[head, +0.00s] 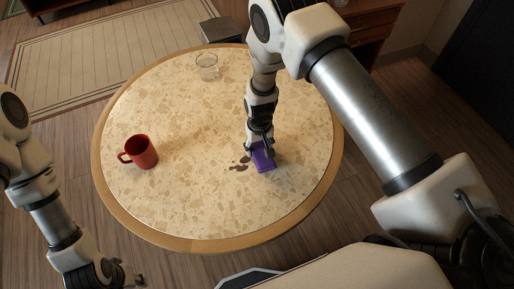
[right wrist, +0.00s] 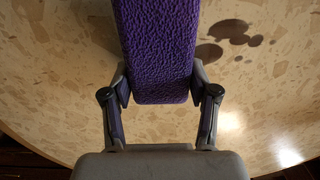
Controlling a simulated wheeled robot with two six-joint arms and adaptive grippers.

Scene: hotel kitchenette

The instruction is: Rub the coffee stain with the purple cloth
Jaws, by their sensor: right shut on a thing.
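The purple cloth (head: 264,160) is a folded block on the round table, right of the middle. It also fills the upper middle of the right wrist view (right wrist: 155,50). My right gripper (head: 262,146) is shut on it, one finger on each side. The coffee stain (head: 239,164) is a few dark brown spots just left of the cloth in the head view. In the right wrist view the stain (right wrist: 228,38) lies to the right of the cloth, apart from its visible edge. My left gripper (head: 125,276) is off the table at the lower left, its jaw state unclear.
The round table (head: 215,243) has a speckled top and a wooden rim. A red mug (head: 141,153) stands on its left side. A clear glass (head: 207,67) stands near the far edge. The tabletop between mug and stain is clear.

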